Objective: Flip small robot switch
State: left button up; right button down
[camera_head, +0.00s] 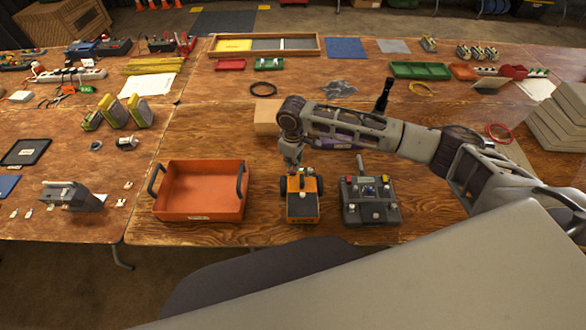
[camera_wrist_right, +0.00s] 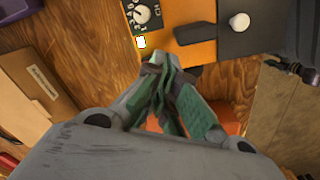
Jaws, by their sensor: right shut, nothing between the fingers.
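The small robot (camera_head: 303,203) is an orange box with dark wheels, standing near the table's front edge in the head view. My right gripper (camera_head: 292,166) is over its back edge, fingers pointing down. In the right wrist view the gripper (camera_wrist_right: 165,75) is shut and empty, its fingertips close to the robot's orange top (camera_wrist_right: 200,50). A dark panel with a round white knob (camera_wrist_right: 143,14) and a small white piece shows beside the fingertips. I cannot tell whether the fingers touch the robot, nor which way a switch is set. My left gripper is not in view.
An orange tray (camera_head: 200,216) with dark handles stands left of the robot. A grey controller box (camera_head: 371,212) with an upright stick stands close on its right. A cardboard box (camera_head: 266,118) is behind my gripper. Bare wood lies between tray and robot.

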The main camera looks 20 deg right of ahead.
jog(key=shift+s+f, duration=0.1)
jog(key=shift+f, duration=1.1)
dwell(1.5)
jog(key=shift+r+p, duration=2.5)
jog(key=shift+p, duration=0.25)
jog(key=shift+r, duration=1.05)
